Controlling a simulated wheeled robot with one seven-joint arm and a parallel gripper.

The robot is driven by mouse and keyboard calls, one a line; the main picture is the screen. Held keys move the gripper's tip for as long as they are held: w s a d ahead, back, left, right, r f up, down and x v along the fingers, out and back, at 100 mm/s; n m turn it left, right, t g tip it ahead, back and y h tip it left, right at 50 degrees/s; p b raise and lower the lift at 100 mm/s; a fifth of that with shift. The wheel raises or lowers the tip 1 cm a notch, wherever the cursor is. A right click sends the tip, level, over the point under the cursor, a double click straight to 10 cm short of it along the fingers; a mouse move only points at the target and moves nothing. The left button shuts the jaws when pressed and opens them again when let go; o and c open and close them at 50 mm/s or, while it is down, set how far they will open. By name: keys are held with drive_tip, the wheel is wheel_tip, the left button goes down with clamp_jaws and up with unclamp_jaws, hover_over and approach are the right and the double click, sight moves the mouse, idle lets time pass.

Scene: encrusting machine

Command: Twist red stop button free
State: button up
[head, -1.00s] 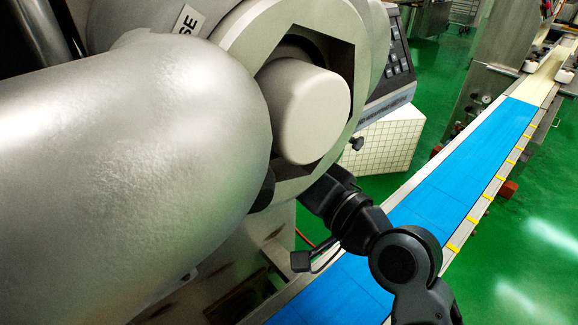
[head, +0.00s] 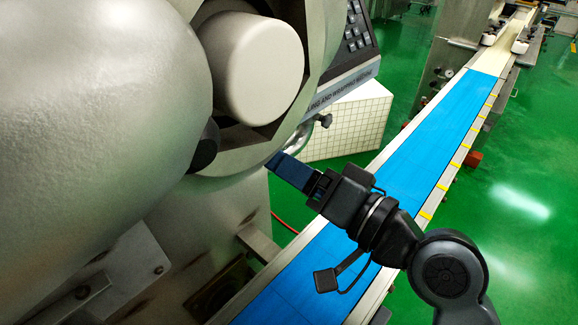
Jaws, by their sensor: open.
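I cannot see the red stop button in the head view. The encrusting machine's large metal housing (head: 90,110) fills the left side, with a pale round cap (head: 252,68) in its ring-shaped front. My gripper (head: 280,164) is open, with its dark blue fingers pointing up and left toward the lower edge of that ring. The fingers overlap each other from this side, and nothing shows between them. I cannot tell whether the tips touch the housing. A control panel with dark keys (head: 352,50) shows behind the ring, partly hidden.
A blue conveyor belt (head: 415,150) runs under my arm from bottom left to top right, edged with yellow marks. A white gridded box (head: 345,125) stands behind the gripper, with a dark knob (head: 325,120) in front.

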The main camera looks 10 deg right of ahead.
drive_tip(key=s+d+f+h, duration=0.2)
drive_tip(key=s+d+f, duration=0.1)
drive_tip(key=s+f, duration=0.1)
drive_tip(key=s+d+f+h, duration=0.2)
drive_tip(key=s+d+f, duration=0.1)
drive_tip(key=s+f, duration=0.1)
drive_tip(key=s+d+f+m+h, duration=0.1)
drive_tip(key=s+d+f+h, duration=0.1)
drive_tip(key=s, duration=0.4)
drive_tip(key=shift+s+d+f+h, duration=0.1)
drive_tip(key=shift+d+f+h, duration=0.15)
drive_tip(key=shift+f, duration=0.25)
drive_tip(key=shift+s+d+f+h, duration=0.1)
drive_tip(key=shift+d+f+h, duration=0.05)
drive_tip(key=shift+f+h, duration=0.25)
drive_tip(key=s+d+r+n+h, duration=0.1)
drive_tip(key=s+d+n, duration=0.1)
drive_tip(key=s, duration=0.7)
drive_tip(key=s+d+n+h, duration=0.1)
drive_tip(key=s+n, duration=0.1)
drive_tip(key=s, duration=0.7)
drive_tip(key=shift+s+d+r+n+h, duration=0.25)
drive_tip(key=shift+d+r+n+h, duration=0.05)
drive_tip(key=shift+d+r+h, duration=0.05)
drive_tip(key=shift+c, duration=0.2)
